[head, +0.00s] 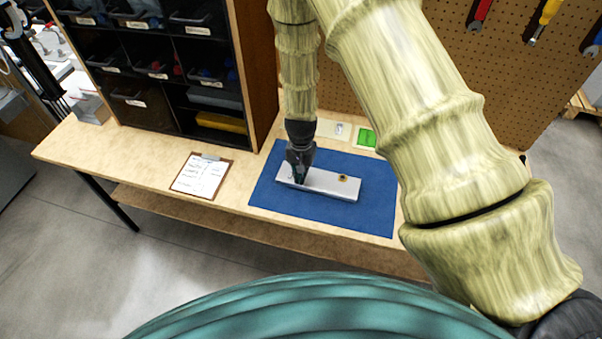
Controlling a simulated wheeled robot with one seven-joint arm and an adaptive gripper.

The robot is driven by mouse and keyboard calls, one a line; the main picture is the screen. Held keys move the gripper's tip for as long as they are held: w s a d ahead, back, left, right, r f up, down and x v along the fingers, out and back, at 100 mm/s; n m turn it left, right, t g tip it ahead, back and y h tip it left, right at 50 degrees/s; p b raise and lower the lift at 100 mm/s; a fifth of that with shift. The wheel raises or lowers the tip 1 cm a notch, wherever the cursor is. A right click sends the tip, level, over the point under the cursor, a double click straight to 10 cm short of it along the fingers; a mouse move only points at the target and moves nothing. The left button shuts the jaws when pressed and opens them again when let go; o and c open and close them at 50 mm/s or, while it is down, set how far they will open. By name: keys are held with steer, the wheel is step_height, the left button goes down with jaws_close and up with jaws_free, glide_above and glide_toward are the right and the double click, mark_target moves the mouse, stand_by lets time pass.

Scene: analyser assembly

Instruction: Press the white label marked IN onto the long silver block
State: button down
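The long silver block (325,184) lies on a blue mat (365,215) on the wooden bench. A small round brownish fitting (342,178) sits on the block's top, right of its middle. My gripper (299,180) points down over the block's left part, with its fingertips at or just above the top face. The fingers are small and dark here, so I cannot tell whether they are open or shut, or whether they hold anything. I do not make out the white label marked IN; it may be hidden at the fingertips.
A clipboard with paper (201,175) lies left of the mat. A green-screened box (367,138) and a pale plate (339,131) are behind the mat. A dark bin shelf (160,75) and a pegboard (420,45) with hanging tools stand at the back.

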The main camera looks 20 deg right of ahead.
steer(key=c, duration=2.1)
jaws_free()
steer(key=shift+f, duration=0.1)
steer(key=o, duration=1.1)
steer(key=shift+r+p, duration=2.3)
steer(key=shift+r, duration=1.25)
